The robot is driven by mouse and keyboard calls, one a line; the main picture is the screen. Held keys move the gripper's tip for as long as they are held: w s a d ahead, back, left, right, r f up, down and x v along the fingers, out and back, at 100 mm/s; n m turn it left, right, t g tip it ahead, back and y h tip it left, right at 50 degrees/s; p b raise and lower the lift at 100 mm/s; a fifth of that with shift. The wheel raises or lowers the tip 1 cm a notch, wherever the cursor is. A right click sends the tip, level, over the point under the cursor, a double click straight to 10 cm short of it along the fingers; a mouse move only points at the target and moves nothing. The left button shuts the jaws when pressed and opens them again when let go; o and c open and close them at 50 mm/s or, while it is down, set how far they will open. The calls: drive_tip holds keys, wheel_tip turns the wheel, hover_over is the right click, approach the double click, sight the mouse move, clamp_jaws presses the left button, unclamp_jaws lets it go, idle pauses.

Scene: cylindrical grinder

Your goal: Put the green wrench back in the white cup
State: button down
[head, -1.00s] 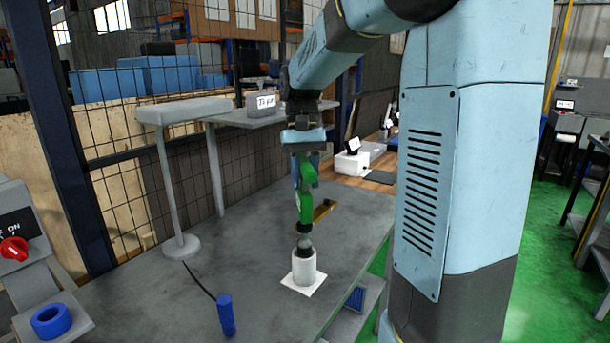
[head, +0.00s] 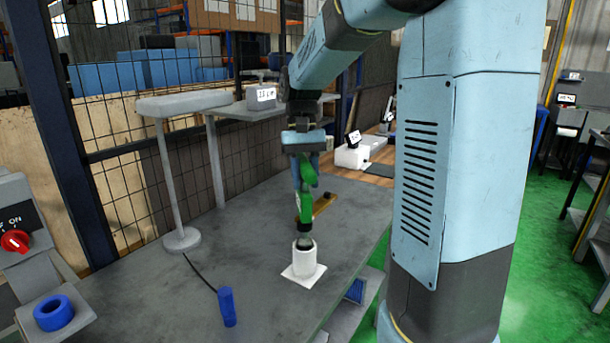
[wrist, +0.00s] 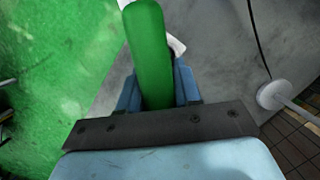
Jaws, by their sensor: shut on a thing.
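The green wrench (head: 307,212) hangs upright in my gripper (head: 305,180), which is shut on its upper part. Its dark lower end is at the mouth of the white cup (head: 304,264), and the tip appears to be just inside the rim. The cup stands upright on a white square on the grey table. In the wrist view the green wrench (wrist: 150,50) runs between my gripper's fingers (wrist: 157,90) and hides most of the cup; only a white corner shows beside it.
A blue-handled tool (head: 227,307) with a black cord lies on the grey table (head: 150,290). A blue ring (head: 53,313) sits at the lower left. A brownish-yellow piece (head: 323,206) lies behind the wrench. A grey stand (head: 181,238) is at the left.

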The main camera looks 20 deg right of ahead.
sight(303, 157)
drive_tip(key=shift+f, duration=3.6)
drive_tip(key=c, duration=0.7)
unclamp_jaws()
drive_tip(key=v, duration=1.3)
drive_tip(key=shift+r, duration=0.3)
drive_tip(key=s+f+n+t, duration=0.1)
drive_tip(key=s+f+t, duration=0.2)
drive_tip(key=s, duration=1.9)
drive_tip(key=t, duration=0.5)
drive_tip(key=shift+a+n+t+h, duration=0.3)
drive_tip(key=shift+a+n+t, duration=0.1)
